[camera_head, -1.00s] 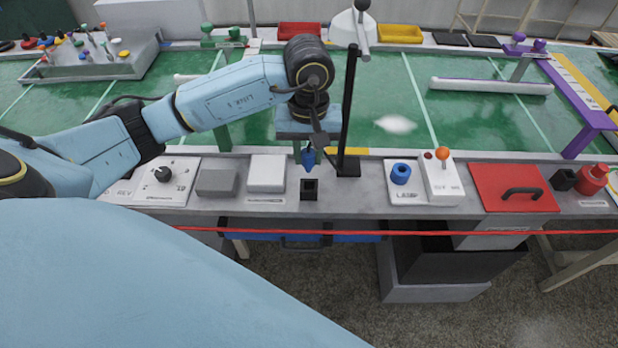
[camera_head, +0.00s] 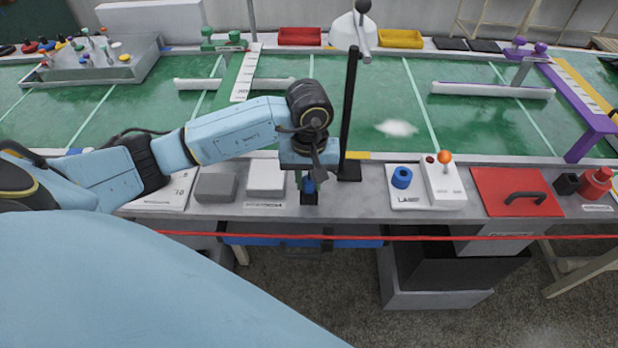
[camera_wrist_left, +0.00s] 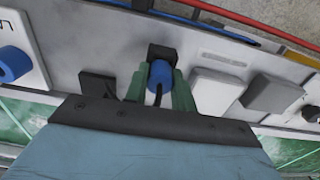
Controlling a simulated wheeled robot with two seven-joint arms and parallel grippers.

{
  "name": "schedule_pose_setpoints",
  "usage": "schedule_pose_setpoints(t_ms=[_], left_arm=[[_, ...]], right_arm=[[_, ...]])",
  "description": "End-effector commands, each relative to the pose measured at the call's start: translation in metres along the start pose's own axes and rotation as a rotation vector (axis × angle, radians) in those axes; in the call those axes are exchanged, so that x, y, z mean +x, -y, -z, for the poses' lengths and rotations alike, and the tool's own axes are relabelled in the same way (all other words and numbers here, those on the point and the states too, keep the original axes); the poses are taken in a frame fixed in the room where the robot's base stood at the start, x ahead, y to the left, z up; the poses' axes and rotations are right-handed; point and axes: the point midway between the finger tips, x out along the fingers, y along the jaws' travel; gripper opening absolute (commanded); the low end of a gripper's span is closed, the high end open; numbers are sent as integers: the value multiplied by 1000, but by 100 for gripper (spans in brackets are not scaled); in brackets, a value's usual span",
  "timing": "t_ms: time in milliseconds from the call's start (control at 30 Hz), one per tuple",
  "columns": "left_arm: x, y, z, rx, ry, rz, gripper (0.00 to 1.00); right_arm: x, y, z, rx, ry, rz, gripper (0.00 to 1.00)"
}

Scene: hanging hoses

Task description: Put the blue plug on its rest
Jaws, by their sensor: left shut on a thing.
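The blue plug (camera_head: 309,186) is held upright in my left gripper (camera_head: 307,178), just over the small black rest (camera_head: 309,200) on the console's front strip. In the left wrist view, the green fingers of my left gripper (camera_wrist_left: 159,88) are shut on the blue plug (camera_wrist_left: 160,74), with a dark cable running from it. The black rest (camera_wrist_left: 163,52) shows right beyond the plug, partly hidden by it. The plug's lower end meets the rest in the picture; I cannot tell whether it sits inside. My right gripper is out of view.
A black post (camera_head: 347,120) stands close to the right of my left gripper. White (camera_head: 266,175) and grey (camera_head: 215,187) blocks lie to its left. A blue ring (camera_head: 402,177) on a white plate is to the right. A red line (camera_head: 450,238) runs along the front.

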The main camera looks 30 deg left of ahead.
Motion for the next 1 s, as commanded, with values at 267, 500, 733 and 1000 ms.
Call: schedule_pose_setpoints(t_ms=[267,500,733,1000], left_arm=[[2,0,0,0,-1,0,37],[2,0,0,0,0,0,47],[-1,0,0,0,0,0,47],[-49,0,2,1,-8,-3,47]], right_arm=[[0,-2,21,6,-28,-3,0],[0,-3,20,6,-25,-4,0],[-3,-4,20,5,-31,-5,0],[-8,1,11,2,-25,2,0]])
